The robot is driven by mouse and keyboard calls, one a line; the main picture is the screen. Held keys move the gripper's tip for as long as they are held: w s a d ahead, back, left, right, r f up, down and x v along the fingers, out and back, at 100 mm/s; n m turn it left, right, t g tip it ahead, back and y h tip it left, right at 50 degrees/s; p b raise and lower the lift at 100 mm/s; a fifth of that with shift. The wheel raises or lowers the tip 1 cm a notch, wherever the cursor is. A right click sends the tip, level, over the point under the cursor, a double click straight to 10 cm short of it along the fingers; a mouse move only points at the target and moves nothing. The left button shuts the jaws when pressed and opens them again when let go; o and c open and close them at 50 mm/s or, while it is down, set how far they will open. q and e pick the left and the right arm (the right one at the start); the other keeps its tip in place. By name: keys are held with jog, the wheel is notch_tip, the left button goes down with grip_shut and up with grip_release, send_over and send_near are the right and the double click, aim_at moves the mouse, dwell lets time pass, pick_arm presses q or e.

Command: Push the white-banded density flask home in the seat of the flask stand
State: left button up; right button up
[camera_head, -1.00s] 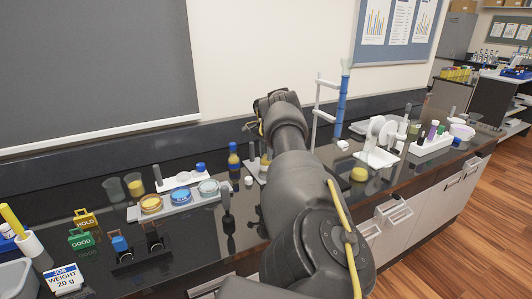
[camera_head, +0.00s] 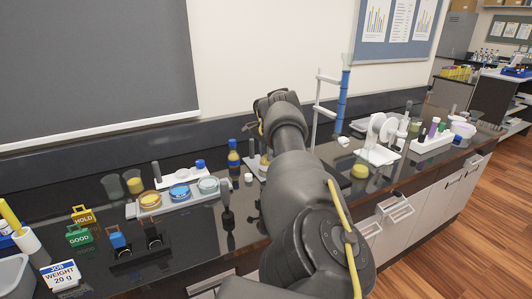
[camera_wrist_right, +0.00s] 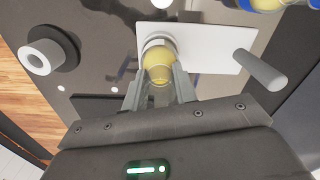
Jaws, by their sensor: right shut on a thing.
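The density flask (camera_wrist_right: 159,68), clear with yellow liquid and a pale band around it, sits between the fingers of my right gripper (camera_wrist_right: 160,92) in the right wrist view. The fingers are shut on it. The flask stand (camera_wrist_right: 210,50) is a white plate with a grey post (camera_wrist_right: 262,70) at its right end. The flask overlaps the plate's left part; its seat is hidden, so I cannot tell how deep it sits. In the head view, my right arm hides most of the stand and the gripper. My left gripper is not in view.
A blue-capped yellow bottle (camera_head: 234,158) stands left of the stand. Further left is a tray (camera_head: 136,211) with several dishes. A blue column on a white frame (camera_head: 317,110) stands behind my right arm. A white reel device (camera_head: 377,155) is to the right.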

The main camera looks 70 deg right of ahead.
jog(key=shift+f+b, duration=0.4)
jog(key=shift+f, duration=0.1)
jog(key=o, duration=1.1)
jog(key=shift+o, duration=0.2)
jog(key=shift+r, duration=0.15)
notch_tip(320, 180, up, 11)
jog(key=shift+f, duration=0.2)
